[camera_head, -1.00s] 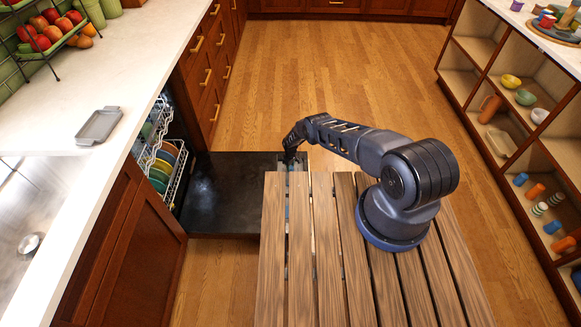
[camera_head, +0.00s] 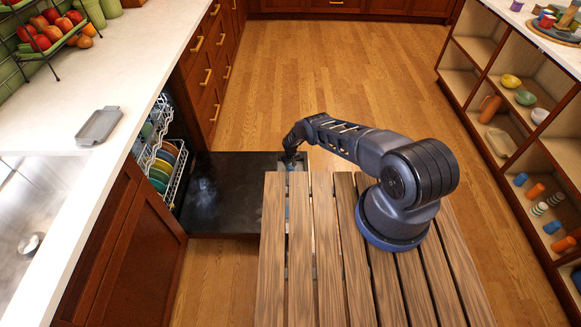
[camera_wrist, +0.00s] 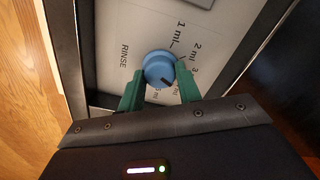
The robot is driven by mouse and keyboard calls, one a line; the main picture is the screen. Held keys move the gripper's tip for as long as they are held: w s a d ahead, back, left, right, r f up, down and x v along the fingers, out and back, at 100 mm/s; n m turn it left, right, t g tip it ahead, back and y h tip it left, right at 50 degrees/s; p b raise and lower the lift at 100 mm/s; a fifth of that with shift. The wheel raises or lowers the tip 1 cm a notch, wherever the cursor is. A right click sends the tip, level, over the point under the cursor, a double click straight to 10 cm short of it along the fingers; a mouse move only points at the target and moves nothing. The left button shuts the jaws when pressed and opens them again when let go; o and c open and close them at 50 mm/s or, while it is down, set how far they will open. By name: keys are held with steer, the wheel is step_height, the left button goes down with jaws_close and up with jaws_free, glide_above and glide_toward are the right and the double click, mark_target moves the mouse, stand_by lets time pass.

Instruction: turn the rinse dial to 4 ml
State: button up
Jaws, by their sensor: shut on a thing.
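The rinse dial (camera_wrist: 158,70) is a round blue knob on a pale panel (camera_wrist: 115,30) marked RINSE, seen in the wrist view. Marks for 1 ml, 2 ml and 3 ml run down its right side; the lower marks are partly hidden by a finger. A dark pointer line on the dial points down and to the right, below the 3 mark; which mark it meets is unclear. My gripper (camera_wrist: 160,84) is shut on the dial, a green finger on either side. In the head view my gripper (camera_head: 291,160) is at the far end of the open dishwasher door.
The dishwasher door (camera_head: 225,195) lies open and flat, dark inside. Its rack (camera_head: 172,178) of colourful plates stands at the left. A wooden slatted top (camera_head: 325,260) covers the near middle. Open shelves (camera_head: 500,85) stand at the right. The floor beyond is clear.

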mark_target(291, 167)
steer(key=shift+m, duration=1.2)
steer(key=o, duration=1)
steer(key=shift+r, duration=0.15)
step_height(291, 167, up, 10)
steer(key=shift+r, duration=0.25)
